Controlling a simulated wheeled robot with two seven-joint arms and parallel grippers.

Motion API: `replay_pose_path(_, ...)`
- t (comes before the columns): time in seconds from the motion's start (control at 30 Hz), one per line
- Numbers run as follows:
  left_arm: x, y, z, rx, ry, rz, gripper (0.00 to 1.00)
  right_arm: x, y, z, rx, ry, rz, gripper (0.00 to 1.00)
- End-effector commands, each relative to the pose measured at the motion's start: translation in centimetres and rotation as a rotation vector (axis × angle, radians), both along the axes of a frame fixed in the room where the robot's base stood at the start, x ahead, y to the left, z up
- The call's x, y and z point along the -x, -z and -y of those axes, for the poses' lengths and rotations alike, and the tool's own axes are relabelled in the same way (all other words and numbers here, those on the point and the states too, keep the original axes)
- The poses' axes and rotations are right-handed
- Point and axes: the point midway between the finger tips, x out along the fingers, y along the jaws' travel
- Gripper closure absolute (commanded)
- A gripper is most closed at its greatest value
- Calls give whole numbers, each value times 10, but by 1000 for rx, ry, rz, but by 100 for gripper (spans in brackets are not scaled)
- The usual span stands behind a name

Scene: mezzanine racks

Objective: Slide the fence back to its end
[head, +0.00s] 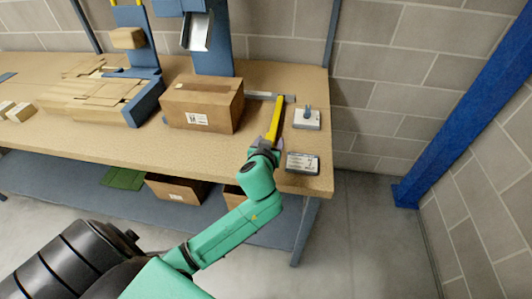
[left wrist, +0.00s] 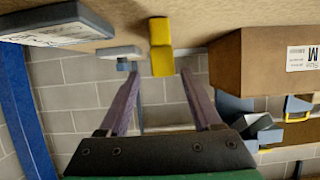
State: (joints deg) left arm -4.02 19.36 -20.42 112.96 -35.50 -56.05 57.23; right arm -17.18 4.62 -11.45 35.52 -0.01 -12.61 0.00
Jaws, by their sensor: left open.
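The head view does not show clearly whether the fingers touch the bar. My right gripper is out of view.
A closed carton (head: 203,103) stands close left of the fence. A small white device with a blue knob (head: 306,119) and a grey labelled box (head: 302,163) are to its right. Flat cardboard (head: 92,95) lies left on the bench (head: 60,140). A blue post (head: 440,125) stands right.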

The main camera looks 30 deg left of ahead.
Motion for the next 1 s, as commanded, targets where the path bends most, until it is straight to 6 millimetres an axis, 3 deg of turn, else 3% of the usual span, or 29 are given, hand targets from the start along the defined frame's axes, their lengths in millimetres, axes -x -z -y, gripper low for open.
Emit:
replay_pose_path(0.3, 72, -28, 27, 6, 2, -1, 34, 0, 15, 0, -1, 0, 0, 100)
replay_pose_path(0.43, 91, -38, 34, 2, 3, -2, 34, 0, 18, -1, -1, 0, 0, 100)
replay_pose_path(1.0, 97, -41, 35, 0, 2, -5, 34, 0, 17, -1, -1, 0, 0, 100)
